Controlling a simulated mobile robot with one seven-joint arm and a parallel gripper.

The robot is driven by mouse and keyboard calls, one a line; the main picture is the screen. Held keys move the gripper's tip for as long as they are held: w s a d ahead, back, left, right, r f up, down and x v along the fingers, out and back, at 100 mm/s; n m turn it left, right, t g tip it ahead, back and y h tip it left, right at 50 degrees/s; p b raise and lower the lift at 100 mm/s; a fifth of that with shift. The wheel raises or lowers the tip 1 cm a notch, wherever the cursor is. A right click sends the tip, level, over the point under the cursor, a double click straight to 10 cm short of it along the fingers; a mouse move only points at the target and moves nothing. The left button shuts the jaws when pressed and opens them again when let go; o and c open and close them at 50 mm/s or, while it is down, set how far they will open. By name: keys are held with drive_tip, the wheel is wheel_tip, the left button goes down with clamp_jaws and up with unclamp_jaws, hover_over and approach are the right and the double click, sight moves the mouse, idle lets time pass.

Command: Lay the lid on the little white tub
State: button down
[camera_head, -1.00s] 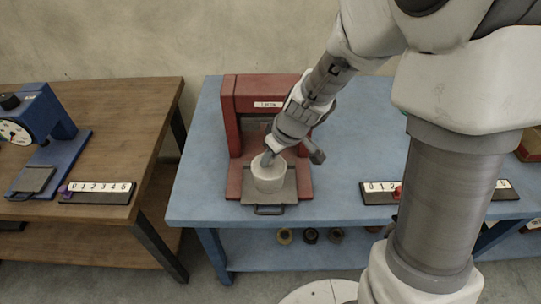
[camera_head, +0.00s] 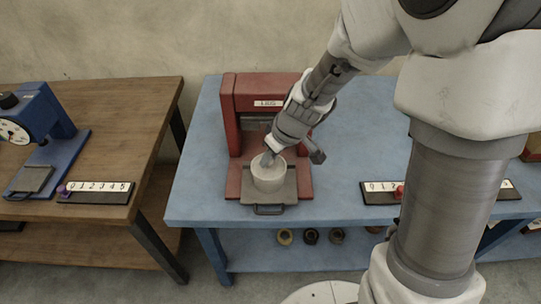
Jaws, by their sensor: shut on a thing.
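The little white tub (camera_head: 268,180) stands upright on the grey tray plate (camera_head: 289,188) of a red press. My gripper (camera_head: 269,158) reaches down from the upper right to the top of the tub. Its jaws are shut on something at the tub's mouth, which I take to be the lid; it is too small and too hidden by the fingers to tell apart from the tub. I cannot tell whether the lid touches the rim.
The red press frame (camera_head: 230,120) rises just behind the tub. A number strip (camera_head: 380,191) lies to the right, partly behind my arm. A wooden table (camera_head: 120,110) with a blue gauge device (camera_head: 62,150) stands left. The blue table (camera_head: 200,205) is bare at its front left.

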drive_tip(key=shift+f+b, duration=0.15)
drive_tip(key=shift+b, duration=0.3)
idle(0.4)
drive_tip(key=shift+c, duration=0.4)
unclamp_jaws()
drive_tip(key=shift+r+p, duration=2.4)
drive_tip(key=shift+r, duration=1.1)
